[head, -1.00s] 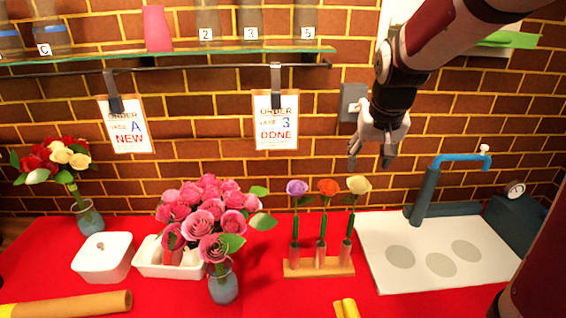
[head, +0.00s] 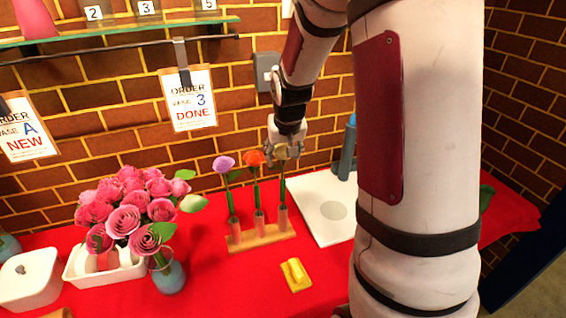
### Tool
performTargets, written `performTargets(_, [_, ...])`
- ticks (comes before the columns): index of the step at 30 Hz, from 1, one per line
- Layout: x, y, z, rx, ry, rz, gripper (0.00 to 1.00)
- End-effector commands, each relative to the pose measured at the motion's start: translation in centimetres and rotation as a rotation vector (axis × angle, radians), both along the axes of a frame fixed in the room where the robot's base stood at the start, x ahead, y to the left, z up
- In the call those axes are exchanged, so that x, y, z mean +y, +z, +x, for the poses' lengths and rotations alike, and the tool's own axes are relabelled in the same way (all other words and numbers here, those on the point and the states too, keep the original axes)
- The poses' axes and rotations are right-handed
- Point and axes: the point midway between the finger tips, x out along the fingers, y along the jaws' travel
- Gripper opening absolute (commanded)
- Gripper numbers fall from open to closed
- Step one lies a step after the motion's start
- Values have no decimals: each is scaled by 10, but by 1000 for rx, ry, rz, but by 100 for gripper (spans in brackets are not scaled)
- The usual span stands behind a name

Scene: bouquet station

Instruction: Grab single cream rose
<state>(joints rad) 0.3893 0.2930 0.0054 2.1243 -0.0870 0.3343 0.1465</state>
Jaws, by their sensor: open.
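The single cream rose (head: 281,152) stands upright in the right-hand tube of a small wooden stand (head: 262,239). Its bloom is partly hidden by my gripper. My gripper (head: 284,160) points down at the bloom, with its fingers open around or just in front of it; I cannot tell whether they touch it. The orange rose (head: 253,158) stands in the middle tube, close to the left finger. The purple rose (head: 224,163) stands in the left tube.
A vase of pink roses (head: 171,277) and a white planter (head: 92,268) stand left of the stand. A yellow object (head: 295,274) lies in front of it. A white board (head: 318,207) lies to the right. The brick wall (head: 120,100) is close behind.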

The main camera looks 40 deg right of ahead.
Motion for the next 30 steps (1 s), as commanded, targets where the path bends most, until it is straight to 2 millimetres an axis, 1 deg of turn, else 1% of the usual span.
performTargets(1, [-1,-5,1,2,0,1,54])
performTargets(3, [-2,-9,3,1,0,0,54])
performTargets(11, [-2,-10,4,-1,0,0,54])
performTargets(12, [-2,-10,4,-1,0,0,45])
performTargets(15, [-2,-10,4,-1,0,0,24])
performTargets(26, [-2,-9,4,-1,0,0,23])
performTargets(30, [-2,-4,4,-2,0,-1,23])
